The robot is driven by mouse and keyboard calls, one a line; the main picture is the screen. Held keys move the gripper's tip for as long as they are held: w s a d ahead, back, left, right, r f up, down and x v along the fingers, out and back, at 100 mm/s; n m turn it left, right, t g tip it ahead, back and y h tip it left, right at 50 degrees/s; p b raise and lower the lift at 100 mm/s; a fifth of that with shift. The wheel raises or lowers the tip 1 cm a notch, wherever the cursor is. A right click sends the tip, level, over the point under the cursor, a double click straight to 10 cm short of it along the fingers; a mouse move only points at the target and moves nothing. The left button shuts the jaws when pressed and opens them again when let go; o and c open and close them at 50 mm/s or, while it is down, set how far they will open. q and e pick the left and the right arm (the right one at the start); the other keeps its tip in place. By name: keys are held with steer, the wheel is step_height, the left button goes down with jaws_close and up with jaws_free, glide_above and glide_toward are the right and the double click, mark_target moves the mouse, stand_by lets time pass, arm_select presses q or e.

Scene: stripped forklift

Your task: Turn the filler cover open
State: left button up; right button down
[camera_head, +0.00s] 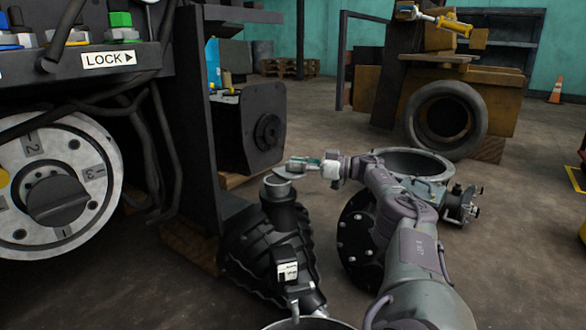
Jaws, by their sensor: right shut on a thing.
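The filler is a dark ribbed body (262,250) low in the middle of the head view, with a grey round neck (278,191) at its top. A thin grey cover (291,174) shows at the neck's upper right edge, tilted and partly hidden by my right gripper (300,164). My right arm comes in from the lower right, and its gripper is shut on the cover's edge. I cannot tell how far the cover stands off the neck's rim. My left gripper is not in view.
A panel with a LOCK label (108,59) and a round dial plate (60,185) stand close at the left. A dark post (195,120) stands beside the filler. Floor at right is mostly clear.

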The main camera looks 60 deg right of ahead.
stand_by(0.4)
steer(key=c, duration=1.1)
jaws_free()
steer(key=shift+w, duration=0.15)
steer(key=shift+v, duration=6)
